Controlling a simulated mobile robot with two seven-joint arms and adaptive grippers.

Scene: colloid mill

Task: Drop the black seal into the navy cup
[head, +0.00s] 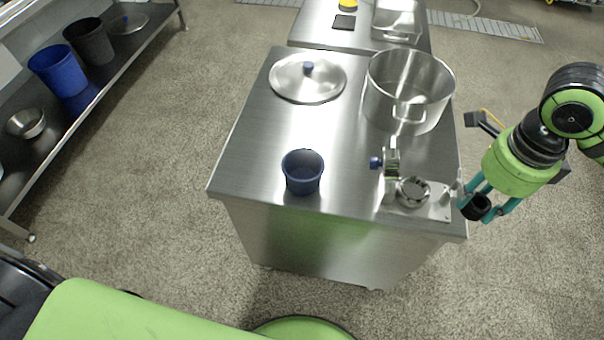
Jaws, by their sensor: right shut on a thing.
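The navy cup (303,173) stands upright near the front edge of the steel table, left of the mill, and looks empty. My right gripper (484,210) is just off the table's right front corner. It is shut on the black seal (474,207), a short dark ring between its teal fingers. The seal is to the right of the cup and apart from it. The fingers hide part of the seal. My left gripper is out of view.
The colloid mill (412,192) stands on the steel table (250,165) between the cup and my right gripper. Behind are a large steel pot (408,88) and a lid (307,79) with a blue knob. The table around the cup is clear.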

